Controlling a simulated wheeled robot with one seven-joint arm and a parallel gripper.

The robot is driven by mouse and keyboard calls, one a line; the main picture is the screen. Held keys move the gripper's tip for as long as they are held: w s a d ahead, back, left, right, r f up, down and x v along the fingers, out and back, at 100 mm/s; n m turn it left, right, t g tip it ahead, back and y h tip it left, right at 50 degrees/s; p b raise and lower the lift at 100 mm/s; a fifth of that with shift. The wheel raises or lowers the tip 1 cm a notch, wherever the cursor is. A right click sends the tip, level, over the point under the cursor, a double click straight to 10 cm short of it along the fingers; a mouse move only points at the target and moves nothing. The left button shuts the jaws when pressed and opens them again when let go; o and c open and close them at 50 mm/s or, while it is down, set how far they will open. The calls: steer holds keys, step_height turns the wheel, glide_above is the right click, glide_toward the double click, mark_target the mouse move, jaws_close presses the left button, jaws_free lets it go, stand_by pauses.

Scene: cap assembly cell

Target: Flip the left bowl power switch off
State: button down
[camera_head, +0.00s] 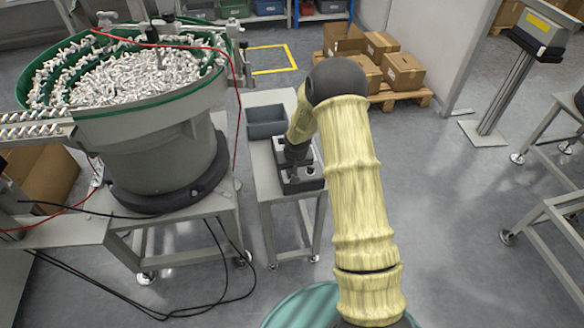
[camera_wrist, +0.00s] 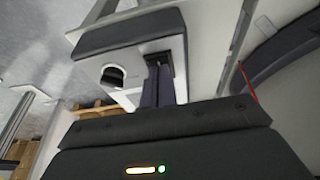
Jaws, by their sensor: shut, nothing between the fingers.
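A control box with a white face and dark casing (camera_wrist: 130,34) fills the upper middle of the wrist view. A round black switch (camera_wrist: 113,77) shows on its white face. My gripper (camera_wrist: 158,62) is shut and empty, its dark fingers pointing at the same face beside that switch. Whether the fingertips touch the face, or cover another switch, I cannot tell. In the head view my gripper (camera_head: 296,164) is over the dark control boxes (camera_head: 303,186) on a small stand, partly hiding them. The large bowl feeder (camera_head: 155,150), full of small white parts, stands left of this stand.
A grey bin (camera_head: 267,122) sits on the back of the small stand (camera_head: 264,172). Cartons on a pallet (camera_head: 388,99) lie behind my arm. Black cables (camera_head: 150,300) run across the floor. Open floor lies to the right of the stand.

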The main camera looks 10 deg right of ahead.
steer(key=shift+r, duration=0.1)
steer(key=shift+w+r+p, duration=0.1)
steer(key=shift+r+p, duration=0.15)
steer(key=shift+p, duration=0.05)
steer(key=w+p+v, duration=0.2)
steer(key=v, duration=1.1)
steer(key=shift+r, duration=0.35)
